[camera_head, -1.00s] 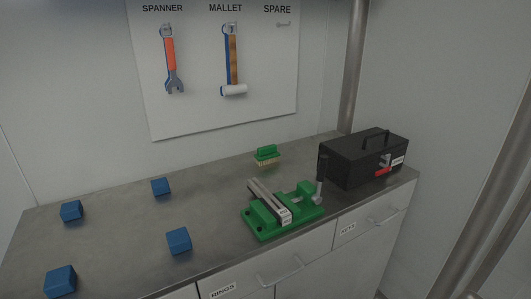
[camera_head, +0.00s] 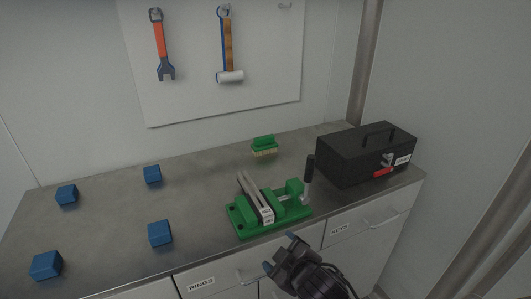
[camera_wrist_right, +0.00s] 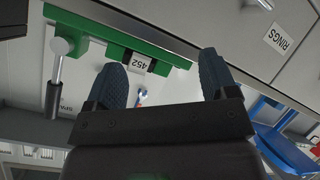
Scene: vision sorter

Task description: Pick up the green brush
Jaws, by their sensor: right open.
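The green brush (camera_head: 264,146) with pale bristles lies at the back of the grey counter, near the wall, in the head view. My right gripper (camera_head: 280,254) is low in the head view, in front of the counter's front edge and the drawers. It is open and empty, well apart from the brush. In the right wrist view its two dark fingertips (camera_wrist_right: 162,72) are spread with nothing between them. I cannot make out the brush in that view. My left gripper is not in view.
A green vise (camera_head: 245,222) with an upright handle stands between my right gripper and the brush. It also shows in the right wrist view (camera_wrist_right: 115,35). A black toolbox (camera_head: 350,158) is at the right. Several blue blocks (camera_head: 160,233) stand on the left of the counter (camera_head: 205,180).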

